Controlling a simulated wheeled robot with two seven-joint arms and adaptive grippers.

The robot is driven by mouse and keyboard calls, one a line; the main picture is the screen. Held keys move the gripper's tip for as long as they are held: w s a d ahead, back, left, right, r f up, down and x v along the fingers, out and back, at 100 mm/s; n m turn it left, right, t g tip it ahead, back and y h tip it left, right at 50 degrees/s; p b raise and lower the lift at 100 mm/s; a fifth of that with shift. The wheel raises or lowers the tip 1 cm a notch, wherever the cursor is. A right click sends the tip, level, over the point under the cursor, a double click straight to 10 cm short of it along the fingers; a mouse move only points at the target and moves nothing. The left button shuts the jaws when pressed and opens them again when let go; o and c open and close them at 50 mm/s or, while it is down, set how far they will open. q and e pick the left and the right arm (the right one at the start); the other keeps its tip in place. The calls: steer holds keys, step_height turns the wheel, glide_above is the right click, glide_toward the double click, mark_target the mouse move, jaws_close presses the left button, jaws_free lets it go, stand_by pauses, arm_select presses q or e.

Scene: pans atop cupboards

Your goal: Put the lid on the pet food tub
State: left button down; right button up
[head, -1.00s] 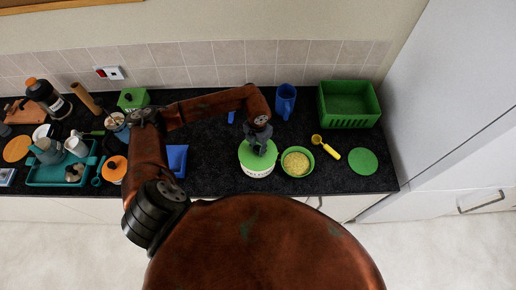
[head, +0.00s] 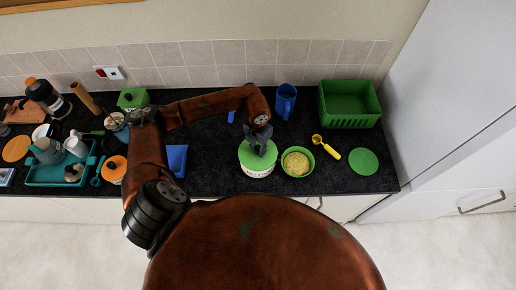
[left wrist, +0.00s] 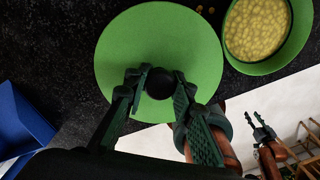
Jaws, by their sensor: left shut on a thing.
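The pet food tub (head: 258,172) is white and stands near the counter's front edge in the head view. The round green lid (head: 246,157) covers its top, with no clear gap showing; full seating cannot be told. My right gripper (left wrist: 253,118) shows only in the left wrist view, away from the lid, fingers apart and empty.
A green bowl of yellow pellets (head: 296,162) stands close right of the tub. Further right are a yellow scoop (head: 327,147) and a green disc (head: 363,161). A green basket (head: 349,105) and blue jug (head: 286,100) stand behind. A blue container (head: 177,160) is left.

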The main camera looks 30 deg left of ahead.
arm_select(q)
steer(key=c, duration=1.5)
jaws_free()
steer(key=shift+c, duration=0.2)
steer(key=o, duration=0.5)
steer(key=shift+c, duration=0.2)
steer(key=shift+r+p, duration=1.65)
steer(key=shift+r, duration=1.9)
steer(key=shift+c, duration=0.5)
